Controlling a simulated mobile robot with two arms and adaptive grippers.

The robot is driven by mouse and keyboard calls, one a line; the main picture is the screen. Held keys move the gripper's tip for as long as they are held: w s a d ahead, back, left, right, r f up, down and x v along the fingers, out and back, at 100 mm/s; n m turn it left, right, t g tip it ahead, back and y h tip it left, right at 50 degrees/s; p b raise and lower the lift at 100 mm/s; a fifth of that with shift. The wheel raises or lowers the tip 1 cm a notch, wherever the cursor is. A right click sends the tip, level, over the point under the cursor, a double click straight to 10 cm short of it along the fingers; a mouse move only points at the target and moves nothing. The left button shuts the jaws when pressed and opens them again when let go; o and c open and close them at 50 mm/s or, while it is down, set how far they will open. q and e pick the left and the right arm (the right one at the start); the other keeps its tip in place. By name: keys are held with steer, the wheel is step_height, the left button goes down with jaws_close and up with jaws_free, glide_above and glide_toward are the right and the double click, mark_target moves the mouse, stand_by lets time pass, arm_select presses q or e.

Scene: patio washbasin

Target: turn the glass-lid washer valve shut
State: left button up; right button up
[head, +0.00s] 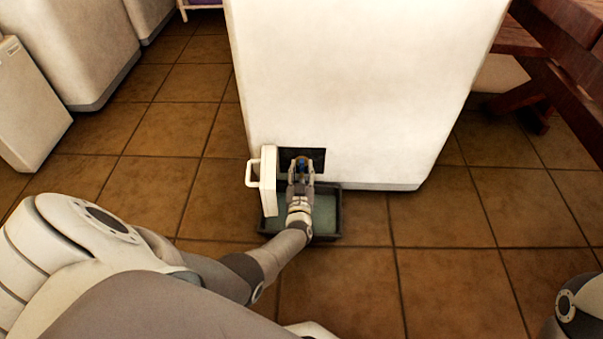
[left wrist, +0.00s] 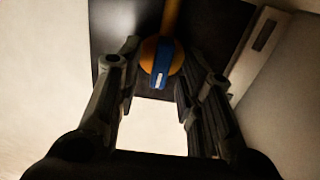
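The washer (head: 350,80) is a large white body with a dark recess (head: 316,158) low on its front. In the recess is the valve, a blue handle (left wrist: 161,66) on a round orange base (left wrist: 148,54) with an orange pipe above. The blue handle also shows in the head view (head: 302,162). In the left wrist view the handle points downward, slightly tilted. My left gripper (head: 301,180) is at the recess. Its fingers stand apart on either side of the handle with gaps visible, so it is open and empty. My right gripper is out of view.
A white hatch door (head: 268,182) with a handle (head: 251,173) stands open just left of my left gripper. A dark tray (head: 328,238) lies on the tiled floor below the recess. A wooden bench (head: 560,60) is at right. White cabinets (head: 75,45) stand at left.

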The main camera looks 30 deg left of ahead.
arm_select(q)
steer(key=shift+w+a, duration=0.1)
steer(key=shift+w, duration=0.05)
jaws_close()
